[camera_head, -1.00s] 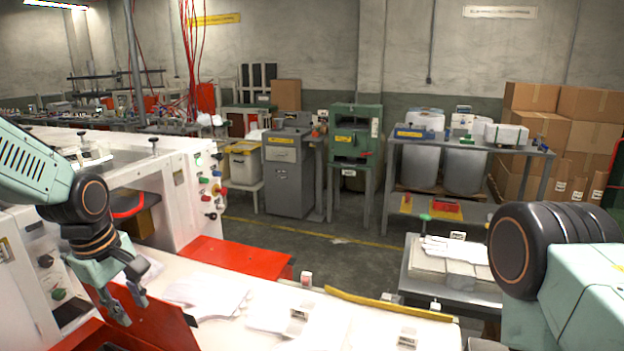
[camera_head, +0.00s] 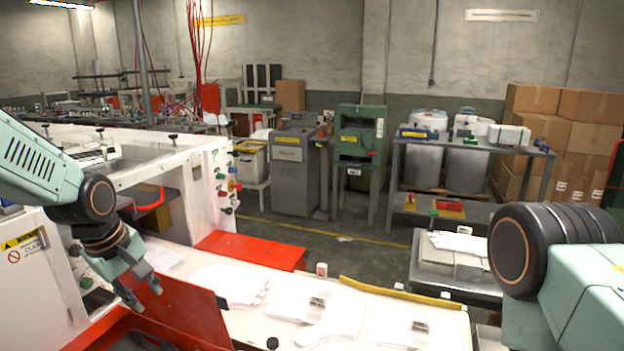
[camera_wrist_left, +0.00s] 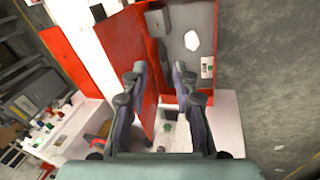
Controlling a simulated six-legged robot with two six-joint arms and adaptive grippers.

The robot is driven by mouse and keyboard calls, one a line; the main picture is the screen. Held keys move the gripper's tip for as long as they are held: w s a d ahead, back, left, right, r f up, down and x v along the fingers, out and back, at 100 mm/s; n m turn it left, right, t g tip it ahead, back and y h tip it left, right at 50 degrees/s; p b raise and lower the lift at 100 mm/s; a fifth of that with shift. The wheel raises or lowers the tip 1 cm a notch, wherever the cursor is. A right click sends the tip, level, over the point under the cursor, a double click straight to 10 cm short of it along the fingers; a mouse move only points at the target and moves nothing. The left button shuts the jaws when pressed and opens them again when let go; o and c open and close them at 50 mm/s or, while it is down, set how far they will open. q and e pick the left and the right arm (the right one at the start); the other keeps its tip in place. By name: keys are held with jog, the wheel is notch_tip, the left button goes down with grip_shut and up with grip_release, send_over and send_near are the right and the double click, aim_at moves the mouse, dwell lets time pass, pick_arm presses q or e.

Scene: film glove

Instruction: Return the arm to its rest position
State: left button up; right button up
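My left gripper (camera_head: 144,292) hangs at the lower left of the head view, over the red-walled bin (camera_head: 187,306) at the front of the white machine. In the left wrist view my left gripper (camera_wrist_left: 160,84) has its fingers spread apart, with nothing seen between them. The red panel (camera_wrist_left: 118,62) stands beside the fingers there. My right arm (camera_head: 555,250) shows at the right edge of the head view. Its gripper is out of the picture.
A white table (camera_head: 245,318) with white gloves (camera_head: 225,284) lies right of the bin. A red flap (camera_head: 250,248) and a yellow strip (camera_head: 400,292) edge it. The white machine (camera_head: 200,200) stands at left. A grey cart (camera_head: 450,290) stands near my right arm. The floor beyond is open.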

pick_arm(q)
jog(key=s+d+f+m+t+b, duration=0.1)
jog(key=s+d+f+m+b, duration=0.3)
jog(key=f, duration=0.7)
jog(key=s+d+f+m+t+b, duration=0.15)
jog(key=s+d+f+m, duration=0.35)
jog(key=f, duration=0.6)
jog(key=s+f+g+b, duration=0.2)
jog(key=s+f, duration=0.4)
jog(key=s, duration=0.3)
jog(key=s+f+m+g+b, duration=0.1)
jog(key=s+f+b, duration=0.2)
jog(key=s+f, duration=0.3)
jog(key=s+f+m+g+b, duration=0.1)
jog(key=s+f+g+b, duration=0.1)
jog(key=s+f, duration=0.4)
jog(key=s, duration=0.5)
jog(key=shift+s+g+y+b, duration=0.3)
jog(key=shift+g+y, duration=0.05)
jog(key=shift+y, duration=0.05)
pick_arm(e)
notch_tip(320, 180, down, 13)
jog(key=shift+w+d, duration=0.3)
pick_arm(q)
jog(key=shift+s+a+r, duration=0.1)
jog(key=shift+a, duration=0.05)
pick_arm(e)
jog(key=shift+s, duration=0.1)
jog(key=shift+f, duration=0.1)
